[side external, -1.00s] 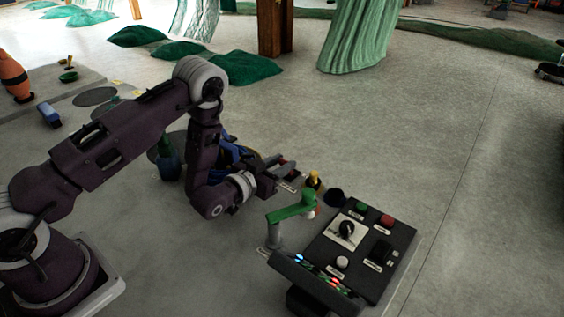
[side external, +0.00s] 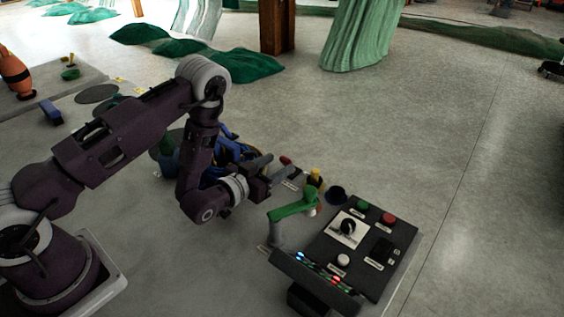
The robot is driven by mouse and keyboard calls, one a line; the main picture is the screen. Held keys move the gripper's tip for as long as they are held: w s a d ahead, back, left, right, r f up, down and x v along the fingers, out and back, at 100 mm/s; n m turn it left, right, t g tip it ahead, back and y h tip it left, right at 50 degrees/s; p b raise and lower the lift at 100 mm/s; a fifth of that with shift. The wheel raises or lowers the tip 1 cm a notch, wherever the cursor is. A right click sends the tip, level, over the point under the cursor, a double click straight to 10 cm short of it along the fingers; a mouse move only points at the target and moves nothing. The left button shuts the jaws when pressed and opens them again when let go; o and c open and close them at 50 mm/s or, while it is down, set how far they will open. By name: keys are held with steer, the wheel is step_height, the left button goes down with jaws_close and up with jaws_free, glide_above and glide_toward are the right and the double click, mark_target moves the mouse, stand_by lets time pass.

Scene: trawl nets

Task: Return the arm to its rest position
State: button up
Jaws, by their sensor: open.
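My gripper (side external: 277,167) is at the end of my dark purple arm, near the middle of the view. Its jaws are open and point to the right. I see nothing held between them. It is up and left of the green lever (side external: 292,206) and the black control panel (side external: 352,243). The arm is bent, with its elbow raised and the wrist low. The blue items behind the wrist are partly hidden by it.
The panel has green, red and white buttons and a dark knob (side external: 348,227). A yellow-topped object (side external: 315,177) and a dark round object (side external: 336,194) are just right of my gripper. Green net heaps (side external: 240,65) lie at the back.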

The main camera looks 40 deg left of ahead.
steer(key=s, duration=0.4)
steer(key=shift+s+r, duration=0.1)
steer(key=shift+r, duration=0.25)
